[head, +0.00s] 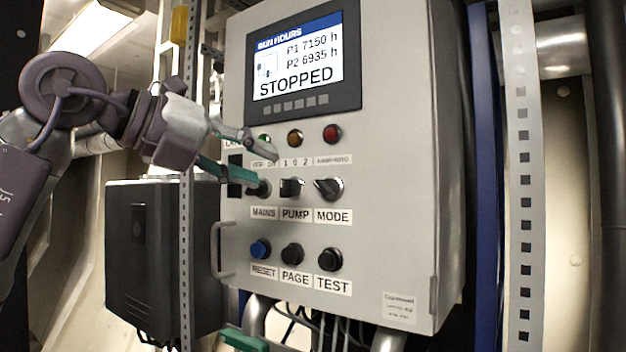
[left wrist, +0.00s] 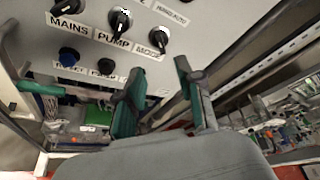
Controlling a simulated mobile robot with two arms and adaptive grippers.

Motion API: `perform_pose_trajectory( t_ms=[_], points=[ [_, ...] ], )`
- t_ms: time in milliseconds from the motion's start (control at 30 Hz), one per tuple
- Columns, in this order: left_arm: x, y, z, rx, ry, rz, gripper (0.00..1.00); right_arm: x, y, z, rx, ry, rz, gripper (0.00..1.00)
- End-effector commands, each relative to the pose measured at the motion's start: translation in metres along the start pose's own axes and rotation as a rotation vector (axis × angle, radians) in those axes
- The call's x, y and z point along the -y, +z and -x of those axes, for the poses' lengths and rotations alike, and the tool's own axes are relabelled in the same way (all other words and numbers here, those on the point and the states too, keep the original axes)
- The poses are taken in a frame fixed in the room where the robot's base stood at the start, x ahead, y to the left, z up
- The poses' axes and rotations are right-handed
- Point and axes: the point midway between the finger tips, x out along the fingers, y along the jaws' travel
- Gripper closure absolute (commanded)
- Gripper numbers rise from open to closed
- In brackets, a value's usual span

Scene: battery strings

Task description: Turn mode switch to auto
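The mode switch (head: 329,188) is a black rotary knob above the MODE label on the grey control panel (head: 400,230). In the head view its handle tilts toward the upper left. The small label above it is too blurred to read surely. It also shows in the left wrist view (left wrist: 158,39), above the fingers. My left gripper (head: 266,170) is open and empty, in front of the panel's left part. Its lower fingertip overlaps the mains knob (head: 262,187) in the head view; contact cannot be told. Its green-padded fingers also show in the left wrist view (left wrist: 160,85). My right gripper is not in view.
The pump knob (head: 291,188) sits between the mains and mode knobs. Reset (head: 260,249), page and test buttons are below, lamps and a screen (head: 300,60) reading STOPPED above. A handle (head: 220,250), perforated post (head: 186,250) and dark box (head: 150,270) are at left.

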Motion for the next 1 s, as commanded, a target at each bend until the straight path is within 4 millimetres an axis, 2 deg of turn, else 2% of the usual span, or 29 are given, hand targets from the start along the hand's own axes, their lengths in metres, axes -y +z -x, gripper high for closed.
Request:
perform_pose_trajectory(
  t_ms=[33,300,500,700,933,1000],
  points=[
    [0.003,0.001,-0.012,-0.007,0.001,0.001,0.64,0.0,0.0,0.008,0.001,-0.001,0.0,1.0],
    [0.003,0.002,-0.069,-0.006,-0.001,0.002,0.64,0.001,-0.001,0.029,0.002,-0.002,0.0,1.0],
    [0.003,0.001,-0.097,-0.004,-0.003,0.001,0.64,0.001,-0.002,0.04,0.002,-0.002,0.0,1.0],
    [0.001,0.0,-0.107,-0.002,-0.002,0.0,0.64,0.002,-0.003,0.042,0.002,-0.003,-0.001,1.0],
    [0.001,0.0,-0.107,-0.002,-0.003,0.0,0.64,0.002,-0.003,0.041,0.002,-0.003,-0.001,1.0],
    [0.001,0.0,-0.107,-0.002,-0.003,0.0,0.74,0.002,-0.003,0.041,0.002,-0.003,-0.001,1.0]
  ],
)
